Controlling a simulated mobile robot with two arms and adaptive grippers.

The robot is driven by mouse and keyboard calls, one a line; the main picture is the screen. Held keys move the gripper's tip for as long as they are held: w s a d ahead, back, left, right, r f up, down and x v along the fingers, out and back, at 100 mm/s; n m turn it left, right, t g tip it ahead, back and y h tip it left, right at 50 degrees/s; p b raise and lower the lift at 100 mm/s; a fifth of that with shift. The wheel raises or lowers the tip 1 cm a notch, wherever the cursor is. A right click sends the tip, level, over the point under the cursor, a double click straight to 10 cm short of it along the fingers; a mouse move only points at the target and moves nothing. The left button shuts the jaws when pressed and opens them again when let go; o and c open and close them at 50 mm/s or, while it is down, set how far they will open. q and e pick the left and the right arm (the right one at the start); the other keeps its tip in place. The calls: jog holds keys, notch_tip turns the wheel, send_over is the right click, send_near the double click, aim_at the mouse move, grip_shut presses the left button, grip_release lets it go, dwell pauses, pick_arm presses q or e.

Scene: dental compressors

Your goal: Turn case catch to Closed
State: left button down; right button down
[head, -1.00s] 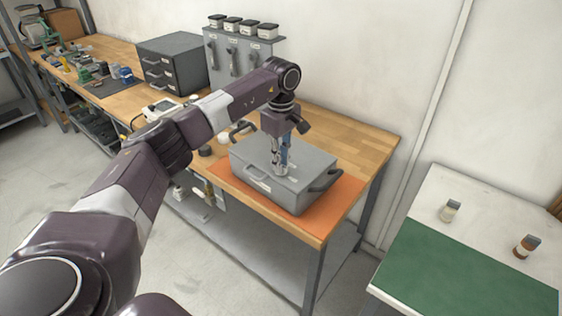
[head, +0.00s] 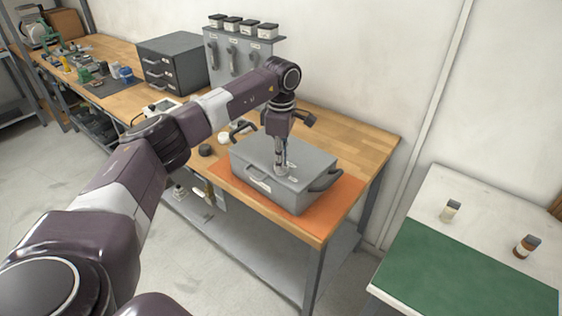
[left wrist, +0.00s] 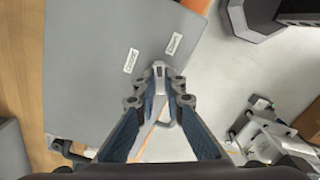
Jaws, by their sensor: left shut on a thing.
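The grey case (head: 290,160) lies shut on the orange mat (head: 342,206) at the front of the workbench; it also shows in the left wrist view (left wrist: 90,60). My left gripper (head: 281,170) points down onto the case lid near its front edge. In the left wrist view its fingers (left wrist: 160,86) are shut on the small grey case catch (left wrist: 158,72). Two white labels, one to the left (left wrist: 131,60) and one to the right (left wrist: 174,44), lie beside the catch; their text is too small to read surely. My right gripper is not in view.
A grey drawer cabinet (head: 172,62) and a panel with handles (head: 238,58) stand behind on the workbench. Dark round items (head: 205,150) lie left of the case. A table with a green mat (head: 465,270) stands at right. The bench right of the case is clear.

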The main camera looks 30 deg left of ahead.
pick_arm(q)
jog(key=n, duration=0.6)
jog(key=shift+n, duration=0.3)
jog(key=n, duration=0.6)
jog(key=shift+p, duration=0.3)
jog(key=shift+w, duration=0.1)
jog(key=c, duration=2)
grip_release()
notch_tip(320, 180, up, 12)
jog(key=shift+r, duration=0.1)
